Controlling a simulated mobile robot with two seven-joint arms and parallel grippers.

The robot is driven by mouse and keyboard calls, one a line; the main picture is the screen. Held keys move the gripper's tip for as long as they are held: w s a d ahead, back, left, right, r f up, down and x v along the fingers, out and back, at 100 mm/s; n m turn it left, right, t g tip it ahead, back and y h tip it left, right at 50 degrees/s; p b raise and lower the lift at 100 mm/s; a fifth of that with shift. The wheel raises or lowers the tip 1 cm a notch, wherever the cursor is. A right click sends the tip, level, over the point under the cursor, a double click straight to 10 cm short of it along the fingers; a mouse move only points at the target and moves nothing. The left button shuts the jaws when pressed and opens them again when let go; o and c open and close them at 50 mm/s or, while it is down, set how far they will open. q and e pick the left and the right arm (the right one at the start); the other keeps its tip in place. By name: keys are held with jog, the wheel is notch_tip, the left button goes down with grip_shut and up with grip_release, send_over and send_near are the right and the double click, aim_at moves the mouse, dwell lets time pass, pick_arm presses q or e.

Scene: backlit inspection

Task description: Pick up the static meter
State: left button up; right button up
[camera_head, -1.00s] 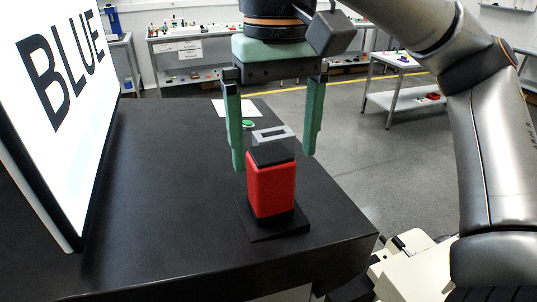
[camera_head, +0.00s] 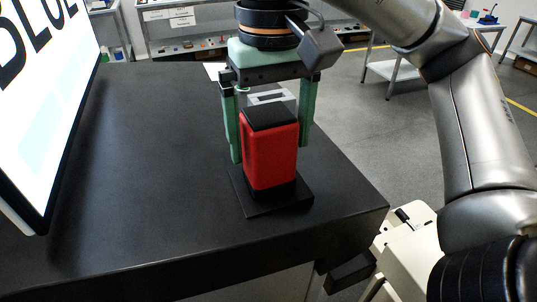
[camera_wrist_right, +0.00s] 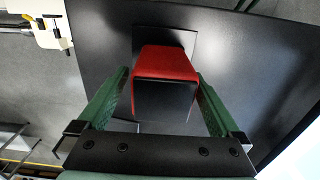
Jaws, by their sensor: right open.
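The static meter (camera_head: 270,155) is a red upright block with a black top, standing on a flat black base plate (camera_head: 283,203) on the black table. It also shows in the right wrist view (camera_wrist_right: 167,64), between the fingers. My right gripper (camera_head: 270,153) is open, pointing down with its green fingers on either side of the meter. The meter hides part of the space between the fingers in the head view. In the right wrist view, gaps to the fingers look small; I cannot tell whether either touches. My left gripper is not in view.
A bright screen (camera_head: 50,105) with large letters stands on the left of the black table (camera_head: 135,190). A clear, grey-edged piece (camera_head: 268,97) shows just behind the meter's top. The table's right edge is close to the meter. Shelves and benches stand far back.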

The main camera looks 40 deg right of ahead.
aim_at(269, 161)
notch_tip(269, 161, down, 5)
jog(key=shift+a+r+b, duration=0.1)
jog(key=shift+r+b, duration=0.05)
jog(key=shift+b, duration=0.55)
jog(key=c, duration=1.4)
jog(key=shift+c, duration=0.4)
jog(key=shift+r, duration=0.2)
